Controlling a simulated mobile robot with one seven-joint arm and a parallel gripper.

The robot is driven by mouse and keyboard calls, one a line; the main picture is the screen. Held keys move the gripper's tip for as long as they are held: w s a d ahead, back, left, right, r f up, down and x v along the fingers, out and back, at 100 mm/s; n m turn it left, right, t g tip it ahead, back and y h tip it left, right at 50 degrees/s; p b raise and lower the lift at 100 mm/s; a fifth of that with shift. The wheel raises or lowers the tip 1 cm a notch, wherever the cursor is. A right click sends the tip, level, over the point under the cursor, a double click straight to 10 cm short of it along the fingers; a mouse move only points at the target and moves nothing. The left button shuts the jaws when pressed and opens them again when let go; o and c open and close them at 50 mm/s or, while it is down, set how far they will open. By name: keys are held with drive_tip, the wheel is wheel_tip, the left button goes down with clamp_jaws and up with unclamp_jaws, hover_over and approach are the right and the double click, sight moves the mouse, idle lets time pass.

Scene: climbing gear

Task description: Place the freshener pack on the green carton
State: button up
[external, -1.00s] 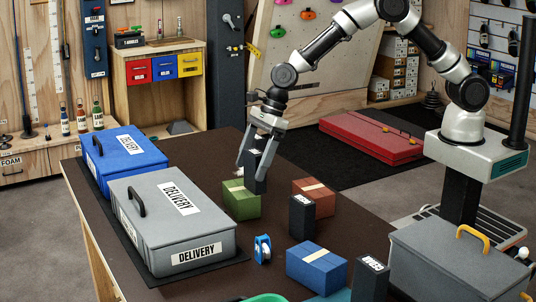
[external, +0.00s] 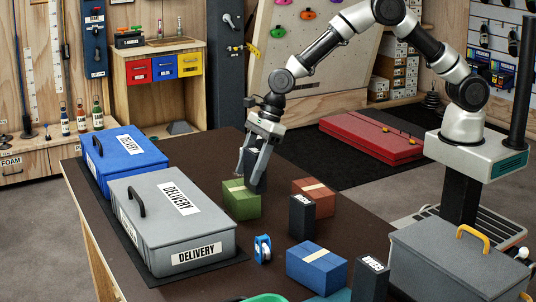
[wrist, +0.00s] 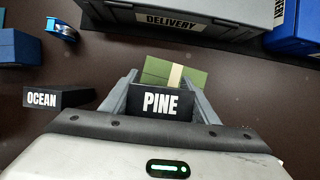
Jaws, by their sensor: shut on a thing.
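My gripper (external: 249,177) is shut on a black pack (external: 250,157) at the carton's upper right in the external view. In the wrist view the pack, labelled PINE (wrist: 160,103), is between the two fingers (wrist: 159,92). The green carton (external: 241,204) with a pale tape strip stands on the dark table. It also shows in the wrist view (wrist: 192,78), just past the pack, which hides its near part. I cannot tell whether the pack touches the carton.
A red-brown carton (external: 316,200), a black OCEAN pack (external: 302,218), a blue tape roll (external: 263,248) and a blue carton (external: 316,266) stand nearby. A grey DELIVERY box (external: 170,222) and a blue one (external: 128,160) line the left. Dark table is bare between them.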

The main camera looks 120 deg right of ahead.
sight(249, 151)
wheel_tip(249, 151, up, 8)
drive_tip(key=shift+w, duration=0.1)
drive_tip(key=d, duration=0.1)
drive_tip(key=d+r, duration=0.1)
drive_tip(key=d+b, duration=0.1)
drive_tip(key=shift+r, duration=0.25)
wheel_tip(249, 151, down, 10)
drive_tip(key=shift+r+b, duration=0.2)
drive_tip(key=shift+b, duration=0.1)
drive_tip(key=shift+f, duration=0.15)
drive_tip(key=o, duration=1.2)
drive_tip(key=shift+c, duration=0.2)
